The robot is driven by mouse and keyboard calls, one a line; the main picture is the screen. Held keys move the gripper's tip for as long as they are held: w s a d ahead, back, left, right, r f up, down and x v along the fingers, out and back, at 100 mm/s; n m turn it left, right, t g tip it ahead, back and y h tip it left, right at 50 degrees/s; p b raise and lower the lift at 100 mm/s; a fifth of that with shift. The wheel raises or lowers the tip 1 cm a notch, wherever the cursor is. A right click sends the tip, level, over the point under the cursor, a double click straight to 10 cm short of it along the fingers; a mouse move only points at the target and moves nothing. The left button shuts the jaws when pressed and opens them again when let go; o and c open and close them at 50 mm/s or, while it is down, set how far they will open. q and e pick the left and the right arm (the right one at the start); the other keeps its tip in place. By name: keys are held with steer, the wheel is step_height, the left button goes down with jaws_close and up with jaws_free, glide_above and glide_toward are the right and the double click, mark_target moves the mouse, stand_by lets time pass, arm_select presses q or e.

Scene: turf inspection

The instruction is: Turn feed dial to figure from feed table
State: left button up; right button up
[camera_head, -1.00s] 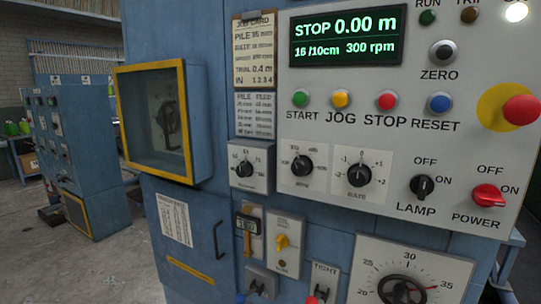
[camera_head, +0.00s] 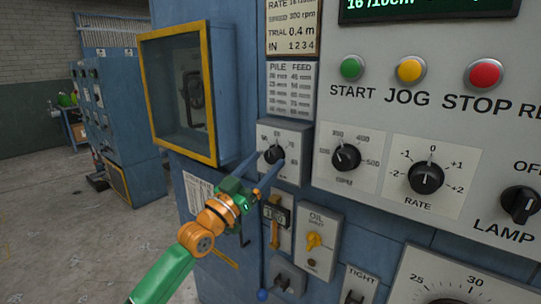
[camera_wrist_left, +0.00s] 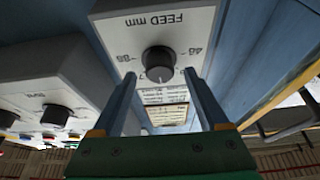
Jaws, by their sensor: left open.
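The feed dial (camera_head: 274,154) is a black knob on a small pale box on the blue machine front. It also shows in the left wrist view (camera_wrist_left: 158,62), upside down, under the lettering "FEED mm". My left gripper (camera_head: 266,164) is open, its two blue fingers reaching toward the dial. In the left wrist view the fingertips (camera_wrist_left: 160,76) are on either side of the knob; I cannot tell whether they touch it. The feed table (camera_head: 290,88) is the PILE and FEED card above the dial, its figures too small to read surely. My right gripper is not in view.
The job card (camera_head: 292,28) hangs above the feed table. An RPM dial (camera_head: 346,157) and a rate dial (camera_head: 427,177) are to the right. A yellow-framed window box (camera_head: 213,100) juts out at left. An oil unit (camera_head: 318,240) is below.

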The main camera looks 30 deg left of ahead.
arm_select(q)
steer(key=shift+x, duration=0.8)
steer(key=shift+f, duration=0.15)
